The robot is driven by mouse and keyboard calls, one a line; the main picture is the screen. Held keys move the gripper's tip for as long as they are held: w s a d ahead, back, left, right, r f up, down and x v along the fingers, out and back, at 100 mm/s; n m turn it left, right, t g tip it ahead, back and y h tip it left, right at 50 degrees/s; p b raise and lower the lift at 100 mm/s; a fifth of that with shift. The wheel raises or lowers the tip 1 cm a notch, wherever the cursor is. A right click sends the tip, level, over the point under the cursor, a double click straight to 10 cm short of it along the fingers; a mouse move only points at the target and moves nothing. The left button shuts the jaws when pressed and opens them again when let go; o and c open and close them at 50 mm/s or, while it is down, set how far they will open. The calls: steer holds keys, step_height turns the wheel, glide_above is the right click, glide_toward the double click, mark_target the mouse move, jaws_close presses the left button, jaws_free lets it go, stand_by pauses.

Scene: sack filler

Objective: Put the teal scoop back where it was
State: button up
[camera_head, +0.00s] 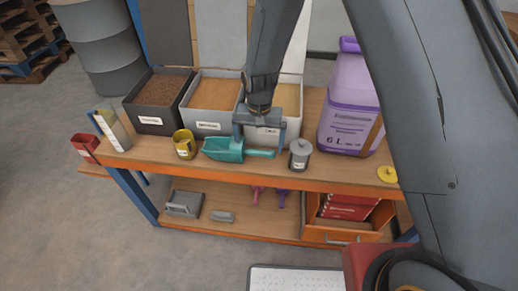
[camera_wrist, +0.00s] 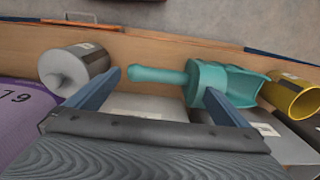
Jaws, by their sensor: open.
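The teal scoop (camera_head: 223,149) lies on the workbench top in front of the bins, its bowl to the left and handle to the right. It sits between a yellow cup and a grey canister. My gripper (camera_head: 259,138) points down in front of the right-hand bin, just behind the scoop's handle. It is open with nothing between its fingers. In the wrist view the scoop (camera_wrist: 212,77) lies just beyond the fingertips of my gripper (camera_wrist: 162,83), its handle running across the gap between them. The right finger overlaps the bowl in view; I cannot tell whether they touch.
A yellow cup (camera_head: 184,146), grey canister (camera_head: 299,155) and purple jug (camera_head: 348,110) stand nearby. An orange drawer (camera_head: 340,234) sits open below.

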step_height(320, 180, up, 9)
steer(key=b, duration=0.2)
steer(key=shift+r, duration=0.15)
steer(key=s+d+r, duration=0.3)
steer(key=s+d, duration=0.4)
steer(key=d, duration=0.4)
steer(key=s+d+r+n+t, duration=0.1)
steer(key=s+d+r, duration=0.3)
steer(key=s+d, duration=0.4)
steer(key=d, duration=0.3)
steer(key=shift+d, duration=0.4)
steer(key=shift+s, duration=0.1)
